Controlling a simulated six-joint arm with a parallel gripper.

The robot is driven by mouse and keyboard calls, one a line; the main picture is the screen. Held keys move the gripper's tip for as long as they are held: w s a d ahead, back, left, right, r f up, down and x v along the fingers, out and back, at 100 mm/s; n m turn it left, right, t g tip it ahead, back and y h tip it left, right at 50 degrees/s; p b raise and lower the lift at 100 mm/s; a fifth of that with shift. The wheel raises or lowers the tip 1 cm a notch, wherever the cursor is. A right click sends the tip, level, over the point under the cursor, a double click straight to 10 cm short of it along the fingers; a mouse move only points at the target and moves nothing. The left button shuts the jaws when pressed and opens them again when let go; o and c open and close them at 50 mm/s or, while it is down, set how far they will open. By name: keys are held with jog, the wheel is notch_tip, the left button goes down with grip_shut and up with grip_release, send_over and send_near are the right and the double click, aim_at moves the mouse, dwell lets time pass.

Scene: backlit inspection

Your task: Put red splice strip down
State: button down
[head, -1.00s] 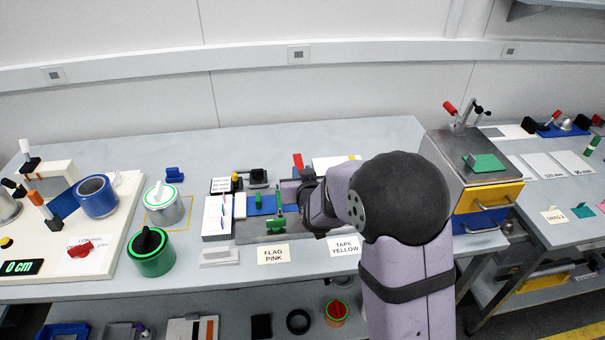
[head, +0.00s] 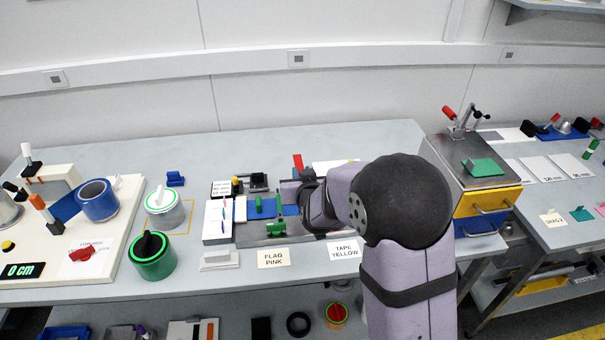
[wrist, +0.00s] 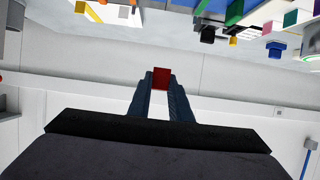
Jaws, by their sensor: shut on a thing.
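The red splice strip (wrist: 161,78) shows as a small red block between my fingertips in the wrist view. My gripper (wrist: 160,86) is shut on it, with the pale wall behind. In the head view a red upright piece (head: 298,163), which looks like the same strip, stands just above my gripper (head: 292,187). My wrist and forearm hide the fingers and much of the fixture's right side there. The fixture, a grey plate (head: 248,238) with blue and green parts, lies left of and below my gripper. I cannot see the strip touching any surface.
Cards reading FLAG PINK (head: 273,257) and TAPE YELLOW (head: 345,250) lie at the front edge. A white board with pens (head: 217,222) and a green-topped round container (head: 152,256) stand left. A drawer unit (head: 487,198) is right. The back of the bench has free room.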

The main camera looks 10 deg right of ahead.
jog(key=shift+w+d+r, duration=0.15)
jog(key=shift+w+r, duration=0.1)
jog(key=shift+r, duration=0.3)
jog(key=s+d+r+m+g+h, duration=0.2)
jog(key=d+m+h, duration=0.4)
jog(key=d, duration=0.3)
jog(key=s+d+f+m+g+h, duration=0.65)
jog(key=s+d+f, duration=0.2)
jog(key=s, duration=0.35)
jog(key=s+a+f+t, duration=0.1)
jog(key=s+a+f, duration=0.1)
jog(key=a+f, duration=0.1)
jog(key=s+a+f+n+t+y, duration=0.1)
jog(key=s+a+f, duration=0.2)
jog(key=a+f, duration=0.1)
jog(key=s+a+f+n+t+y, duration=0.1)
jog(key=s+a+f, duration=0.2)
jog(key=a, duration=0.2)
jog(key=shift+s+a+f, duration=0.1)
jog(key=shift+a+f, duration=0.1)
